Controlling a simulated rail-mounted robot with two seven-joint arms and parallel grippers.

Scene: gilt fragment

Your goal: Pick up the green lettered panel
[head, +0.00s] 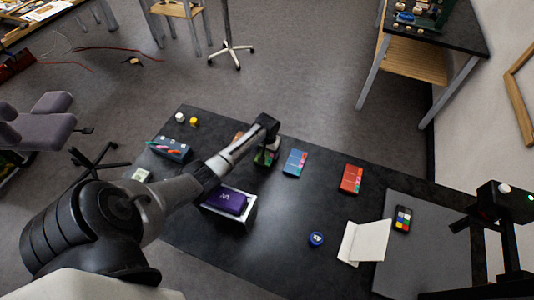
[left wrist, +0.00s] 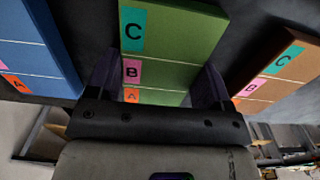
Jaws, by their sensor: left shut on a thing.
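The green lettered panel (left wrist: 172,45) fills the middle of the left wrist view, with a teal C, a pink B and an orange A on labels down its left side. My left gripper (left wrist: 155,90) is shut on it, one dark finger at each side edge. In the head view the green panel (head: 262,159) is mostly hidden under my left gripper (head: 267,152), at the far part of the black table (head: 280,240). I cannot tell whether the panel touches the table. My right gripper is not in view.
A blue panel (head: 294,162) and an orange-brown panel (left wrist: 285,70) flank the green one. A red panel (head: 351,178) lies farther right. A purple item sits in a white-edged box (head: 229,205) below my arm. A blue round item (head: 316,238) and white folded card (head: 365,241) stand nearer.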

